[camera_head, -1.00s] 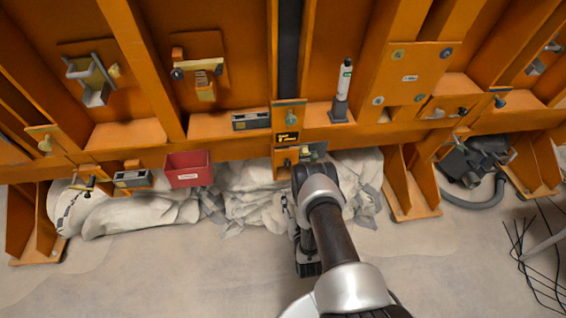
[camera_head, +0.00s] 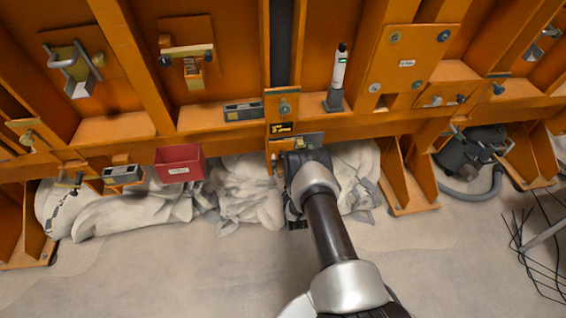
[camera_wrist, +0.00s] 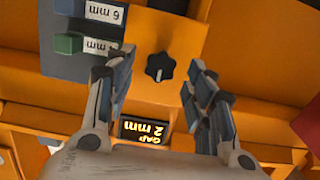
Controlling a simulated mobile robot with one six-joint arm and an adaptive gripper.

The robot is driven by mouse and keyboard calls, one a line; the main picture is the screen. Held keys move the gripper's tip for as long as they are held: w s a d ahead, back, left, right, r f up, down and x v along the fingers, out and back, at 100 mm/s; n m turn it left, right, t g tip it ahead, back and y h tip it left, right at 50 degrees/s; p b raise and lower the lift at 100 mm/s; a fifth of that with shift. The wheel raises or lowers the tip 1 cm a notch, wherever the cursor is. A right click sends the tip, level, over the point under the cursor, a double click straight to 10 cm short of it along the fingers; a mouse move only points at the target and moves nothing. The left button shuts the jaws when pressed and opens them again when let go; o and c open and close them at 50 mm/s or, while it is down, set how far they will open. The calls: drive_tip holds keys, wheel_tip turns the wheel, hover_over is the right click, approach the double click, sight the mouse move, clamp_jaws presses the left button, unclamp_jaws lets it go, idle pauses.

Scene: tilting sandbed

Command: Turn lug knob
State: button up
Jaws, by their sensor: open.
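A black star-shaped knob (camera_wrist: 160,67) with a pale pointer line sits on an orange panel in the wrist view. My gripper (camera_wrist: 156,76) is open, with one finger on each side of the knob. No finger clearly touches it. A small display (camera_wrist: 144,130) reads "GAP 2 mm" upside down in this view. The display also shows in the head view (camera_head: 281,129), just above my gripper end. My wrist hides the knob in the head view.
A grey holder (camera_wrist: 62,38) with blocks labelled in mm is beside the knob. A red bin (camera_head: 179,163) hangs to the left. A white marker-like tool (camera_head: 339,75) stands to the right. White sacks (camera_head: 245,190) lie below the orange frame (camera_head: 225,140).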

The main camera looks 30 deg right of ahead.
drive_tip(key=shift+x, duration=0.95)
drive_tip(key=c, duration=1)
drive_tip(key=shift+c, duration=0.2)
